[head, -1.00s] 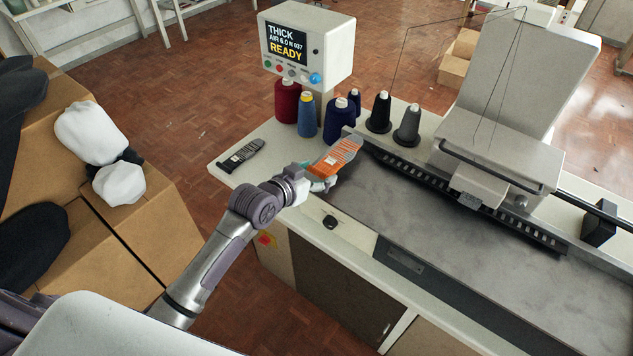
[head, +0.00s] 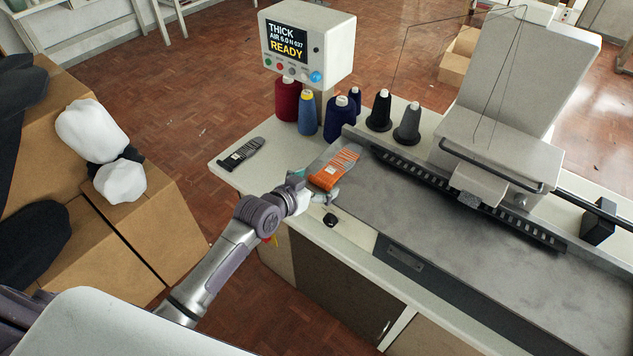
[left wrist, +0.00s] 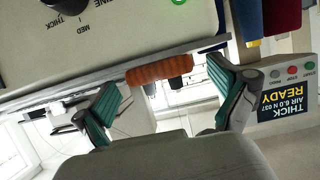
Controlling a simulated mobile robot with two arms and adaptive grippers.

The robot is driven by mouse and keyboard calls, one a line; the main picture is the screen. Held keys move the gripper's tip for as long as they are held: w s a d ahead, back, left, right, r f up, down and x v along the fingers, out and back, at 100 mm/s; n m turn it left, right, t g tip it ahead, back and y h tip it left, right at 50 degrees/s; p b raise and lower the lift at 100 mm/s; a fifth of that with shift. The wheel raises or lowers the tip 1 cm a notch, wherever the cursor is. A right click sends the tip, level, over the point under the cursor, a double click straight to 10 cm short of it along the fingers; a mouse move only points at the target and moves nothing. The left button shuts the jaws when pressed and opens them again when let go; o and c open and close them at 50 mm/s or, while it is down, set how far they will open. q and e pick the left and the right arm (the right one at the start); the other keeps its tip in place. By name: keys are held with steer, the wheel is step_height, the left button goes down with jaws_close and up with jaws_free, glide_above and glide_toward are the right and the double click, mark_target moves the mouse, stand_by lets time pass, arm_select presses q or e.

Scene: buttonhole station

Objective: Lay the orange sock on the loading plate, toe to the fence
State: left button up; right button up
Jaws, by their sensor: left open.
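The orange sock (head: 325,178) lies at the left end of the grey metal plate (head: 440,230), its grey-striped end pointing to the raised back fence (head: 362,143). I cannot tell whether that end touches the fence. Its plain orange end faces my left gripper (head: 315,185), which is open with teal fingers spread around that end. In the left wrist view, the sock's orange edge (left wrist: 160,73) shows beyond and between the spread fingertips (left wrist: 160,88), apart from both. My right gripper is out of view.
A dark sock (head: 240,154) with a pale label lies on the left table corner. Several thread cones (head: 340,118) stand behind the sock, below the control box (head: 305,45) reading READY. The sewing head (head: 495,150) stands right. The plate's middle is bare. Cardboard boxes (head: 145,215) stand left.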

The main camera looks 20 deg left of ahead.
arm_select(q)
steer(key=shift+r, duration=0.2)
steer(key=b+v, duration=0.1)
steer(key=v, duration=1.1)
steer(key=s+a+f+n+g+y, duration=0.1)
steer(key=s+a+f+g, duration=0.15)
steer(key=f, duration=0.85)
steer(key=s+a+f+n+g+y, duration=0.1)
steer(key=s+f, duration=0.3)
steer(key=f, duration=0.6)
steer(key=s+a+f+g+y, duration=0.2)
steer(key=s+f, duration=0.1)
steer(key=f, duration=0.8)
steer(key=s+d+f+g, duration=0.1)
steer(key=s+f+g, duration=0.1)
steer(key=s+f, duration=0.4)
steer(key=s+d+f+g, duration=0.1)
steer(key=s+f, duration=0.5)
steer(key=s, duration=0.8)
steer(key=s+d+f+g, duration=0.1)
steer(key=s+f+g, duration=0.2)
steer(key=s+f, duration=0.3)
steer(key=s, duration=0.5)
steer(key=shift+f+y, duration=0.3)
